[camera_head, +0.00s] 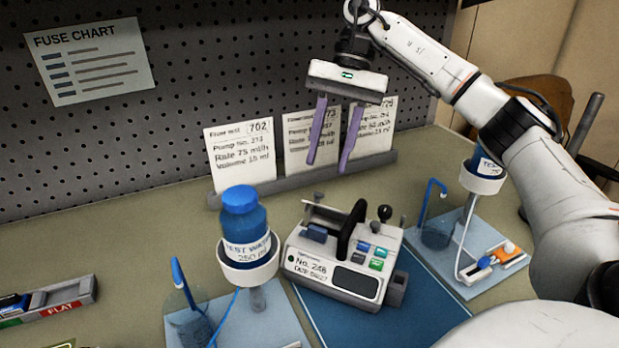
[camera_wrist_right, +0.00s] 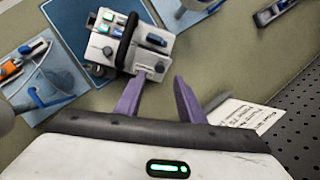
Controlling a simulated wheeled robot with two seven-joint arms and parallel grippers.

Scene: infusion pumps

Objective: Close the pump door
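The infusion pump (camera_head: 337,285) is a white box with a label "No. 248", a grey screen, coloured buttons and a black arched handle (camera_head: 352,232). It stands on a blue mat (camera_head: 425,290). A pale flap-like strip (camera_head: 327,213) shows along its back left edge; I cannot tell for sure whether this is the door or how far it is open. My right gripper (camera_head: 329,166) hangs above and behind the pump, purple fingers pointing down, apart and empty. In the right wrist view the pump (camera_wrist_right: 128,45) lies beyond the fingertips (camera_wrist_right: 158,85). My left gripper is not in view.
A blue-capped bottle (camera_head: 243,222) in a white holder stands close left of the pump. Cards in a grey rack (camera_head: 290,184) stand behind it. Another bottle stand (camera_head: 482,180) with tubing is at right. A grey tray (camera_head: 62,297) lies at far left. Bare table shows left of the rack.

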